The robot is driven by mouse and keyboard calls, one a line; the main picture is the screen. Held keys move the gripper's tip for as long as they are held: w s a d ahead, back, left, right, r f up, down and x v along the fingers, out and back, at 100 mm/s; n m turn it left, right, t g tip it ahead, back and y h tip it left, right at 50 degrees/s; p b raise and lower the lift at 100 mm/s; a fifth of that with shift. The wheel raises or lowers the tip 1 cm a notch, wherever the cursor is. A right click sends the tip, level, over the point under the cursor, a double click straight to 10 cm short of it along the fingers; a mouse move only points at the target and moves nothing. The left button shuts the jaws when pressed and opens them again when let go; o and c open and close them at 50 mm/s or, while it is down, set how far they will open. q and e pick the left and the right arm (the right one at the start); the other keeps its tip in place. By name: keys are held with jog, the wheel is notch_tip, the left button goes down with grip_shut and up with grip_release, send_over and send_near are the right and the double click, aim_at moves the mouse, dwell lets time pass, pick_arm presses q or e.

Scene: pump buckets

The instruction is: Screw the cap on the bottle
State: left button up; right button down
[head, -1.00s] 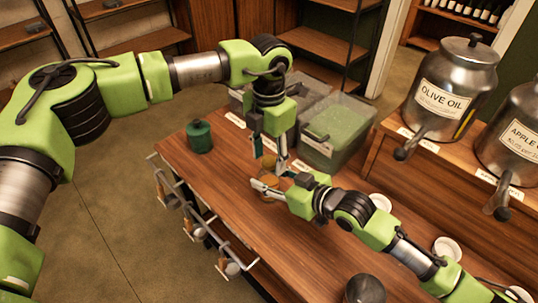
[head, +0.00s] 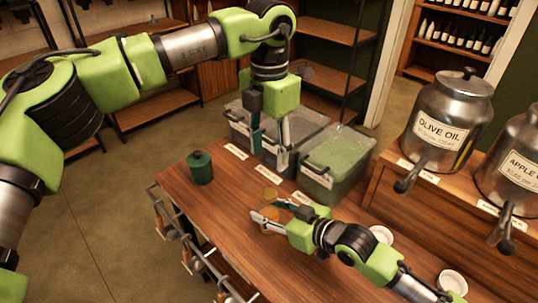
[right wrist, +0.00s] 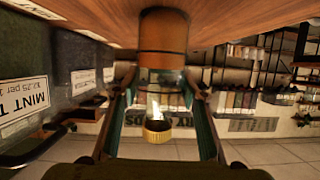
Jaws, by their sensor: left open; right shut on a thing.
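A bottle (right wrist: 163,38) stands on the wooden table with an amber-brown lower part. The right wrist view is upside down, so its base is at the top. A yellow-gold cap (head: 269,193) appears to sit on the bottle's top end; it also shows in the right wrist view (right wrist: 157,131). I cannot tell how tightly it is seated. My right gripper (head: 262,220) is shut on the bottle from the side, a finger on each side of it. My left gripper (head: 269,152) is open and empty, pointing down, above and apart from the cap.
A dark green canister (head: 200,168) stands at the table's left. Two lidded bins (head: 335,160) stand behind. Steel dispensers (head: 448,120) are on the counter at right, with white dishes (head: 452,282) on the table's right side. The front middle of the table is clear.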

jog(key=c, duration=1.2)
grip_release()
jog(key=v, duration=1.2)
